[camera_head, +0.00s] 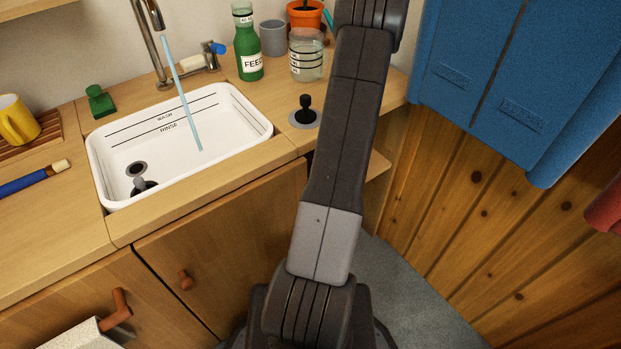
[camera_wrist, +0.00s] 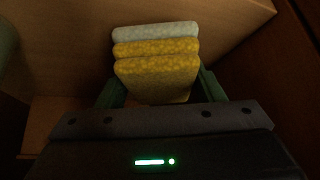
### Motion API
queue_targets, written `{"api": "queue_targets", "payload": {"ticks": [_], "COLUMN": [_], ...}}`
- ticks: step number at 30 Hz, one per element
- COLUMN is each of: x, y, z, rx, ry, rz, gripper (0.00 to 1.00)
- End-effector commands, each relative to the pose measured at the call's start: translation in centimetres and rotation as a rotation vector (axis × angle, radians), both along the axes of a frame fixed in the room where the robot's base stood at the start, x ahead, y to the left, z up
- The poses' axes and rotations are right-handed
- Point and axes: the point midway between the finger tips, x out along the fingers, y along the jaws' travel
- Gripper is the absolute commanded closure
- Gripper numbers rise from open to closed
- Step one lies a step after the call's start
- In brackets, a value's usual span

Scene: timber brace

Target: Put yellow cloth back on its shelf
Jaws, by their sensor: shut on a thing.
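In the wrist view, my gripper (camera_wrist: 158,84) has its green fingers on either side of a folded, textured yellow cloth (camera_wrist: 156,70). It is shut on this cloth. The yellow shows as two rounded layers, and I cannot tell whether both belong to one cloth. A pale grey-white folded layer (camera_wrist: 155,32) lies directly behind the yellow, touching it or very close. A wooden surface (camera_wrist: 225,18) lies around and behind the cloths, in dim light. The head view shows my arm, but not my gripper or the cloth.
In the head view, water runs into a white basin (camera_head: 250,105) set in the wooden counter (camera_head: 55,230). A green bottle (camera_head: 247,45), a glass jar (camera_head: 306,57) and a black-knobbed plug (camera_head: 304,112) stand right of it.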

Motion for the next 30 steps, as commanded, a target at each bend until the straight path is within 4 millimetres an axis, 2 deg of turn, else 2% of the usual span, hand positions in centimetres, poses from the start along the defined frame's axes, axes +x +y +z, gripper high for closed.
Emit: {"api": "queue_targets", "payload": {"ticks": [3, 6, 20, 21, 23, 30], "x": [1.0, 0.9, 0.8, 0.9, 0.9, 0.9], "y": [1.8, 1.5, 1.5, 1.5, 1.5, 1.5], "z": [-0.3, -1.5, -1.9, -1.8, -1.8, -1.8], "rx": [0.001, 0.002, 0.0, 0.001, 0.001, 0.001], "ry": [-0.002, 0.001, 0.001, -0.001, -0.001, -0.001], "rz": [0.004, 0.0, 0.001, 0.001, 0.001, 0.0], "gripper": [0.67, 0.67, 0.67, 0.31, 0.19, 0.17]}}
